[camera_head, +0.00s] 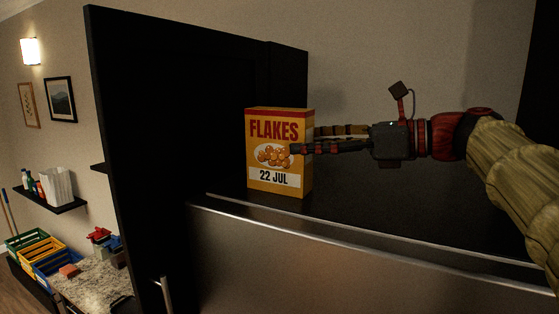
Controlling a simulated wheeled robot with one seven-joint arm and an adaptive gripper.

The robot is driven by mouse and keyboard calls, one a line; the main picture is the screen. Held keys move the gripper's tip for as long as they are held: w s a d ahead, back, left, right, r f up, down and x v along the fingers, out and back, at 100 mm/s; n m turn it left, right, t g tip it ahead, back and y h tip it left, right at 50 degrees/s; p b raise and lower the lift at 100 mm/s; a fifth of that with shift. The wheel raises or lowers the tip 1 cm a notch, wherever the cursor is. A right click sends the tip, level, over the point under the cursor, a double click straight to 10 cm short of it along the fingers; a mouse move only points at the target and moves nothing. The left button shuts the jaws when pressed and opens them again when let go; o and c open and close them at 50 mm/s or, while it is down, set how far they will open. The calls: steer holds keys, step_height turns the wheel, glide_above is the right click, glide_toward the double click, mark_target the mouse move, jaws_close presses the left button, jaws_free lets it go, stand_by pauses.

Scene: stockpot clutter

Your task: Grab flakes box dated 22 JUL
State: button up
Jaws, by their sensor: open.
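The flakes box (279,184) stands upright on the dark top surface near the tall black panel. It is yellow-orange with "FLAKES" in red, a picture of flakes, and a white label reading "22 JUL". My gripper (305,140) reaches in from the right at about the box's mid-height. Its fingers are apart, one in front of the box's right edge and the other toward its right side or behind it. The gripper is open. I cannot tell whether a finger touches the box.
The dark top (400,220) is clear to the right of the box and has a metal front edge. A tall black panel (165,130) stands at left. Farther left are a shelf (50,207), colored crates (38,250) and a speckled counter (95,283).

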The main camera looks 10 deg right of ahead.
mark_target(279, 141)
steer(key=p+x, duration=0.1)
steer(key=x, duration=0.3)
steer(key=p+x, duration=0.1)
steer(key=x, duration=0.2)
steer(key=shift+w+a+r, duration=0.15)
steer(key=shift+w+a, duration=0.05)
steer(key=shift+w, duration=0.2)
steer(key=shift+d, duration=0.1)
steer(key=c, duration=1.5)
steer(key=shift+r, duration=0.1)
steer(key=shift+c, duration=0.3)
